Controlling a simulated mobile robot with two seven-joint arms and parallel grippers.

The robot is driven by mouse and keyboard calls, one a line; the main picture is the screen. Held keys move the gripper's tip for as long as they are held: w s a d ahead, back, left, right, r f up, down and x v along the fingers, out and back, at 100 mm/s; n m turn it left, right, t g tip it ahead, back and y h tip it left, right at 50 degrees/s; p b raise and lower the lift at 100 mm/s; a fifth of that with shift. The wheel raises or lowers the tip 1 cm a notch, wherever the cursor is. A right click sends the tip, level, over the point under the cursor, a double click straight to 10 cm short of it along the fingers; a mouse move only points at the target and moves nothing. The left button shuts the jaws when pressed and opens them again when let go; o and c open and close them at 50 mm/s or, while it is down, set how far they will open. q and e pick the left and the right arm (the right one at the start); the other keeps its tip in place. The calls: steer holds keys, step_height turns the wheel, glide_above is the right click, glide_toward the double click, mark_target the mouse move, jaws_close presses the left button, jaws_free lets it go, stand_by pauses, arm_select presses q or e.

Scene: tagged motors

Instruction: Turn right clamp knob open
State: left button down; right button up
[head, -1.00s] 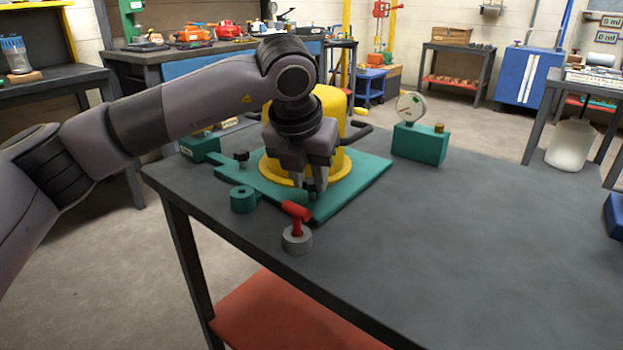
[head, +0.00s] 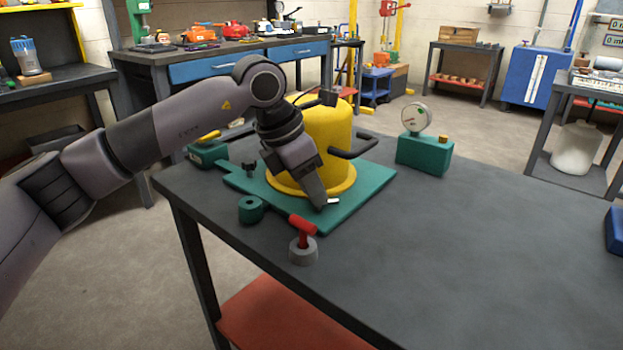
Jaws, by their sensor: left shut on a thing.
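The yellow motor (head: 328,135), a cylinder with dark handles, stands on a green base plate (head: 365,198). A black left clamp knob (head: 249,168) stands free at the plate's left side. My left gripper (head: 322,204) points down at the plate's front right edge, in front of the motor's yellow flange. Its fingers show nearly edge-on and are shut on the right clamp knob, which they hide almost wholly. A small pale metal bit shows beside the fingertips. How far the knob is turned cannot be seen. My right gripper is out of view.
A red T-handled tool in a grey round base (head: 303,252) and a green ring (head: 250,210) stand close in front of the plate. A green block with a dial gauge (head: 424,153) stands behind right.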

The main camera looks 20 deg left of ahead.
arm_select(q)
steer(key=shift+m, duration=0.4)
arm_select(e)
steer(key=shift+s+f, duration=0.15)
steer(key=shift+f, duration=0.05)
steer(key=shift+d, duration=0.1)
arm_select(q)
steer(key=c, duration=0.8)
jaws_free()
steer(key=shift+c, duration=0.2)
steer(key=shift+a+r, duration=0.1)
steer(key=p+v, duration=0.1)
steer(key=v, duration=0.6)
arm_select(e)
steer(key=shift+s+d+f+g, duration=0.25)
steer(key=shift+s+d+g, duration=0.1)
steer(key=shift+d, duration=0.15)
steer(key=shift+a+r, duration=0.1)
